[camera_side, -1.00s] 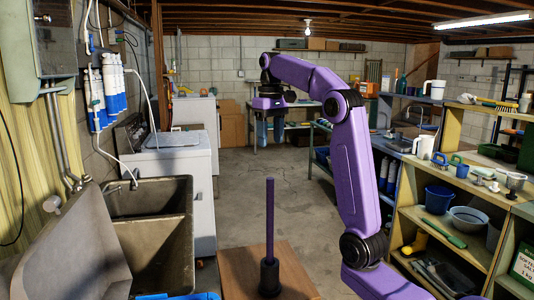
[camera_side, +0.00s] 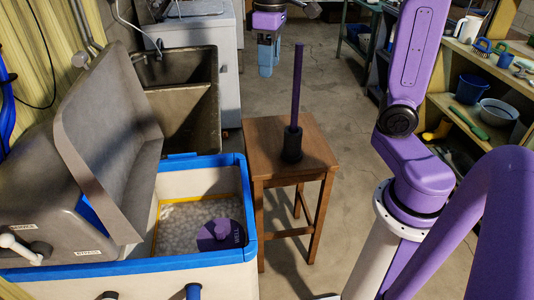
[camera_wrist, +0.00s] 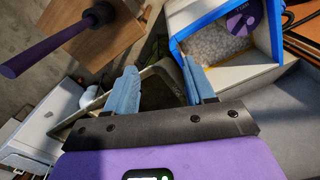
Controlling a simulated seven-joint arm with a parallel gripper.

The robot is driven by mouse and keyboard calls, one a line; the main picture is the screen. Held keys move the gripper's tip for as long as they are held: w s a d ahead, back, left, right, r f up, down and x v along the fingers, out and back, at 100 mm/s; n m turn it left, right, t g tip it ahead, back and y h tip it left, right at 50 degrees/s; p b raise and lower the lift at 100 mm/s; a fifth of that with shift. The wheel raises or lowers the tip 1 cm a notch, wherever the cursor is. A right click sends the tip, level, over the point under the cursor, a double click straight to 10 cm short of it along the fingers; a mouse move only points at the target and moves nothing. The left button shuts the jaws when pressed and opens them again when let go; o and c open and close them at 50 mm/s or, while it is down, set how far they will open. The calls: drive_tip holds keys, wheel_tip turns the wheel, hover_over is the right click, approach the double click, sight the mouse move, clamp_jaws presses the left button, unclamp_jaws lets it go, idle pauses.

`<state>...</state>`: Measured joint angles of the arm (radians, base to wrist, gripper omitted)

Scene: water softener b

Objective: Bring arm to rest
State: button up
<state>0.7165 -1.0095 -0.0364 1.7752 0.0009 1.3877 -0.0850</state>
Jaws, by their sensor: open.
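My gripper (camera_side: 267,58) hangs in the air at the top of the side view, above and behind the wooden stool. Its two blue fingers show in the wrist view (camera_wrist: 163,88), spread apart with nothing between them. My purple arm stands at the right of the side view and runs out of the picture at the top.
A purple rod with a dark base (camera_side: 296,110) stands upright on the wooden stool (camera_side: 262,150). The open blue-rimmed tank (camera_side: 250,200) holds white pellets and a purple well cap (camera_side: 220,232). A grey lid (camera_side: 95,130) leans open beside it. A sink (camera_side: 190,110) lies behind.

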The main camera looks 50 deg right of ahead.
drive_tip(key=s+a+f+n, duration=0.3)
drive_tip(key=s+f, duration=0.3)
drive_tip(key=s, duration=0.4)
drive_tip(key=s+a+f+n, duration=0.2)
drive_tip(key=s+f+n, duration=0.3)
drive_tip(key=s, duration=0.6)
drive_tip(key=shift+s+a+f, duration=0.2)
drive_tip(key=shift+a+f, duration=0.2)
drive_tip(key=shift+f, duration=0.3)
